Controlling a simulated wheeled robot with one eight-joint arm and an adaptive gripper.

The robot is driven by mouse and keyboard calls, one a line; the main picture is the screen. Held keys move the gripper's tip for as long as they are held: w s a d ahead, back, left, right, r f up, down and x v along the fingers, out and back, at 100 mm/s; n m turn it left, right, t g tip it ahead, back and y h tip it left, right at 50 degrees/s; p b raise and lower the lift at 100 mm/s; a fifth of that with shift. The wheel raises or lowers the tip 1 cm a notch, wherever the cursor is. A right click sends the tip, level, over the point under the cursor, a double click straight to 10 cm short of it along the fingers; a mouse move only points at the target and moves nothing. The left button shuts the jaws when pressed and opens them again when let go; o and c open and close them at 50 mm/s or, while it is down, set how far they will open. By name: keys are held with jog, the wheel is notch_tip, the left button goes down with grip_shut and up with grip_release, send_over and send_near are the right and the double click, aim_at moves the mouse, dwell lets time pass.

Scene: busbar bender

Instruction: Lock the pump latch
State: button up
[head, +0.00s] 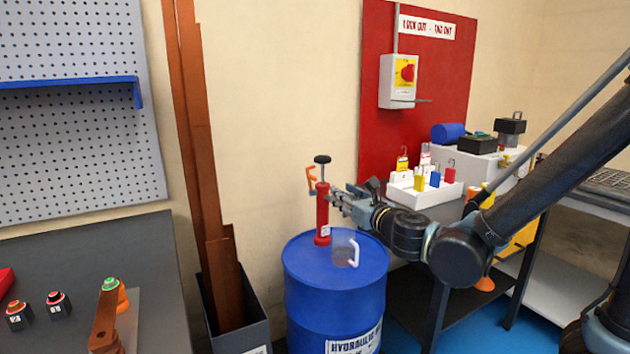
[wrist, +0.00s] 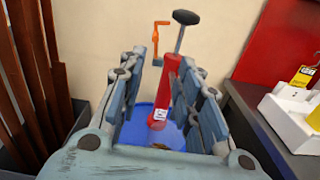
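The pump is a red upright cylinder (head: 323,214) on top of a blue drum (head: 335,295). A black knob (head: 322,159) on a thin rod tops it. An orange cranked piece (head: 311,178), perhaps the latch, stands at its upper left; it also shows in the wrist view (wrist: 156,40). My gripper (head: 338,196) is just right of the pump's upper body. In the wrist view its fingers (wrist: 165,100) are spread apart, with the red pump body (wrist: 167,90) seen between them. I cannot tell whether they touch it.
A clear jug with a white handle (head: 345,248) stands on the drum, right of the pump. A bin with tall copper bars (head: 212,200) is at left. A white tray with padlocks (head: 425,190) sits on a bench at right, before the red lockout board (head: 425,120).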

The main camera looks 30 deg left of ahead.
aim_at(316, 180)
jog(key=x, duration=1.7)
jog(key=shift+s+a, duration=0.25)
jog(key=shift+a, duration=0.15)
jog(key=shift+c, duration=0.5)
grip_shut()
